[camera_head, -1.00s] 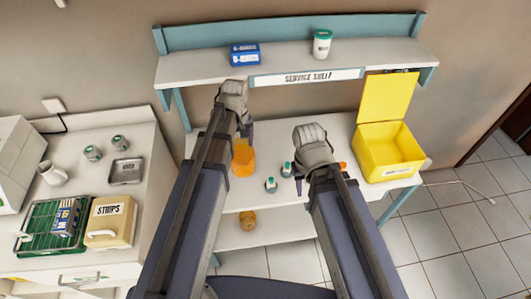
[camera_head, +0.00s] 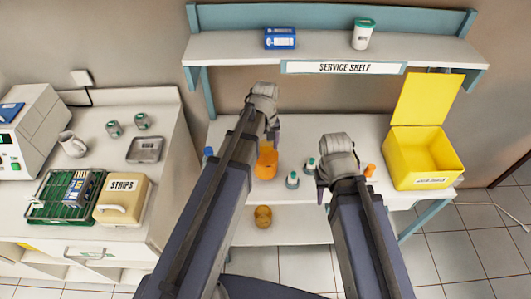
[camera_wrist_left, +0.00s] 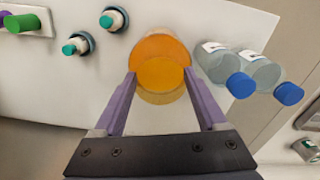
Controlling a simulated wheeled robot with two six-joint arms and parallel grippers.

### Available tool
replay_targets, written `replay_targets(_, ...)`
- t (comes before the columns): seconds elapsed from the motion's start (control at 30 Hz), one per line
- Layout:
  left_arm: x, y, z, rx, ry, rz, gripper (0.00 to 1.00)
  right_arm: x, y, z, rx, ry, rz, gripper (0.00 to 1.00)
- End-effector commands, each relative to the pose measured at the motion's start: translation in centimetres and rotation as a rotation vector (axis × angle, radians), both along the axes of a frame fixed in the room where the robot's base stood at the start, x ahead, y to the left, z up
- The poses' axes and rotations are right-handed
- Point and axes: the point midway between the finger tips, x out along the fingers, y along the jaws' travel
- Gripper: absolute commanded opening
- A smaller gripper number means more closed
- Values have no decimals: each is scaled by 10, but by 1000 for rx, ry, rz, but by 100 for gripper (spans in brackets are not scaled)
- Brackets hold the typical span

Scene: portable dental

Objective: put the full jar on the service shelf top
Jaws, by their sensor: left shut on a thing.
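My left gripper (camera_head: 268,138) is shut on an orange jar (camera_head: 266,163) at the white worktop of the service shelf. In the left wrist view, the jar (camera_wrist_left: 160,62) sits between the two purple fingers (camera_wrist_left: 160,80). I cannot tell whether it touches the worktop. The service shelf top (camera_head: 230,47) is the upper white board with a teal back, above and behind the gripper. A similar amber jar (camera_head: 263,216) stands on the lower board. My right gripper (camera_head: 324,190) is over the worktop; its fingers are mostly hidden.
The shelf top holds a blue box (camera_head: 280,38) and a white green-lidded jar (camera_head: 363,35), with free room between them. Green-capped bottles (camera_head: 292,180) stand right of the held jar. An open yellow bin (camera_head: 425,160) stands at right.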

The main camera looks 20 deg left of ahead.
Motion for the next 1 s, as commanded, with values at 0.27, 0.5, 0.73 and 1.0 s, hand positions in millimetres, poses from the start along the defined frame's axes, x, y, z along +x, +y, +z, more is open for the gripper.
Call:
replay_targets(0.27, 0, 0, -30, 0, 0, 0, 0, 0, 0, -30, 0, 0, 0, 40)
replay_targets(0.5, 0, 0, -28, 0, 0, 0, 0, 0, 0, -28, 0, 0, 0, 40)
replay_targets(0.73, 0, 0, -28, 0, 0, 0, 93, 0, 0, -29, 0, 0, 0, 40)
replay_targets(1.0, 0, 0, -28, 0, 0, 0, 100, 0, 0, -28, 0, 0, 0, 40)
